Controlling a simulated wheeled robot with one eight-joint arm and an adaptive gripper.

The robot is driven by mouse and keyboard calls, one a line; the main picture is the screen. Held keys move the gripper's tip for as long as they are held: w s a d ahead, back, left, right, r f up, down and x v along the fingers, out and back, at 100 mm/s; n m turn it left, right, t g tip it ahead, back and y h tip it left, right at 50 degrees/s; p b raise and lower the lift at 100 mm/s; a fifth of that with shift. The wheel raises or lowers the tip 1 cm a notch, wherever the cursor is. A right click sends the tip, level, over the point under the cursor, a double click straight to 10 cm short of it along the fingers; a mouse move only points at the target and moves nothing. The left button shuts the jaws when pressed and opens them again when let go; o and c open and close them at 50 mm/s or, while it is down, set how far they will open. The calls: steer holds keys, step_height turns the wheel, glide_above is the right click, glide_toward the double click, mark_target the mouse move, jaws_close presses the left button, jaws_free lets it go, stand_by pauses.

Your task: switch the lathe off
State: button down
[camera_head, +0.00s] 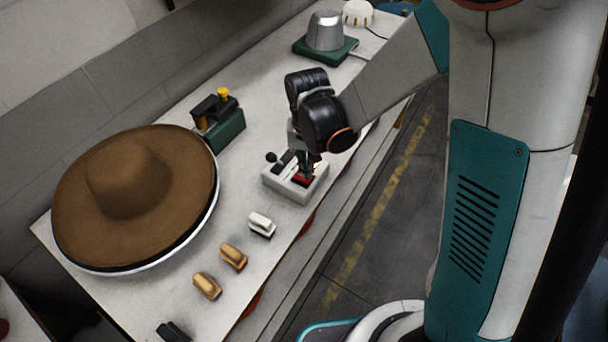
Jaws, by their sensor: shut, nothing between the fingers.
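A light grey control box (290,196) sits near the right edge of the table. It has a red switch part (303,181) on its right side, and a dark part and a black ball knob (271,157) on its left. My gripper (307,170) is shut and empty, pointing down over the red part. I cannot tell whether the tips touch it, and they hide some of it. A large brown hat (128,185) rests on a white-edged round disc (201,219), beside a green machine (222,131) with a yellow knob. Which of these belongs to the lathe is unclear.
A grey metal form on a green base (325,47) and a white domed thing (357,13) stand at the back. A white block (262,224), two tan blocks (233,255) and a black piece (172,331) line the table's front right. The wall borders the left.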

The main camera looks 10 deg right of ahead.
steer(key=shift+f+b, duration=1.2)
steer(key=shift+f, duration=0.15)
stand_by(1.2)
steer(key=shift+r+p, duration=2.3)
steer(key=shift+r, duration=1.25)
steer(key=shift+d+r, duration=0.1)
steer(key=shift+d, duration=0.1)
steer(key=s+d+r+n+t+b, duration=0.1)
steer(key=s+d+r+t+b, duration=0.6)
steer(key=s+d+r, duration=0.4)
steer(key=shift+s+d+n+b, duration=0.35)
steer(key=shift+s+d, duration=0.65)
steer(key=shift+d, duration=0.45)
